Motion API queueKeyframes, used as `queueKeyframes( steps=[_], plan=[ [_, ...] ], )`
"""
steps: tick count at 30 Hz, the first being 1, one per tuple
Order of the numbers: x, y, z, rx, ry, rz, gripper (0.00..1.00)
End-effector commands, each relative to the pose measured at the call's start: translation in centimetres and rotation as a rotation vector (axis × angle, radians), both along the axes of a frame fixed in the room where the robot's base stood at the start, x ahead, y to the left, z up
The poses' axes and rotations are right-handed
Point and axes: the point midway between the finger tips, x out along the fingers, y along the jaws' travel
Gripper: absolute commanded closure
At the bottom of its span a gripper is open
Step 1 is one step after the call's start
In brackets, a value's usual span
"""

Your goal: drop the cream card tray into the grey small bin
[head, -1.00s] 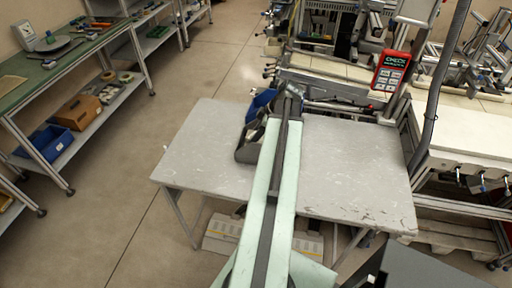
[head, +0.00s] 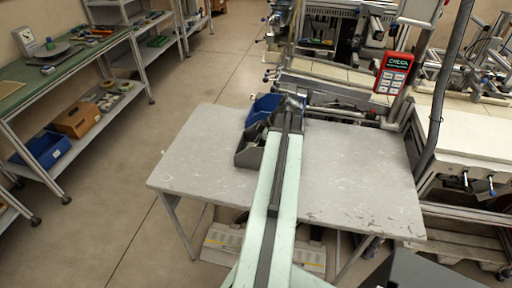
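The grey small bin (head: 246,158) stands on the grey work table (head: 345,170), left of my arm, its right side partly hidden by the arm. My gripper (head: 292,101) is at the far end of the arm, above the back of the table, to the right of and beyond the grey bin. It is small and dark and seen from behind, so I cannot tell whether it is open or shut. I cannot make out the cream card tray; anything at the fingertips is hidden by the arm.
A blue bin (head: 261,108) stands just behind the grey bin, near my gripper. The right and left front parts of the table are clear. A machine with a red control box (head: 393,73) stands behind. A shelf with a brown box (head: 77,117) is at the left.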

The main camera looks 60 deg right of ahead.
Motion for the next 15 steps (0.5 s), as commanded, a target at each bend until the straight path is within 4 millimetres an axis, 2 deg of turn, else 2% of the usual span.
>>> queueKeyframes(
  steps=[1,2,3,4,15],
  plan=[
    [0.02,0.01,0.05,0.0,0.0,0.0,1.0],
    [0.02,0.01,0.05,0.0,0.0,0.0,0.45],
    [0.02,0.02,0.06,0.0,0.0,0.0,0.34],
    [0.02,0.02,0.06,0.0,0.0,0.0,0.32],
    [0.05,0.04,0.43,0.0,0.0,0.001,0.32]
  ],
)
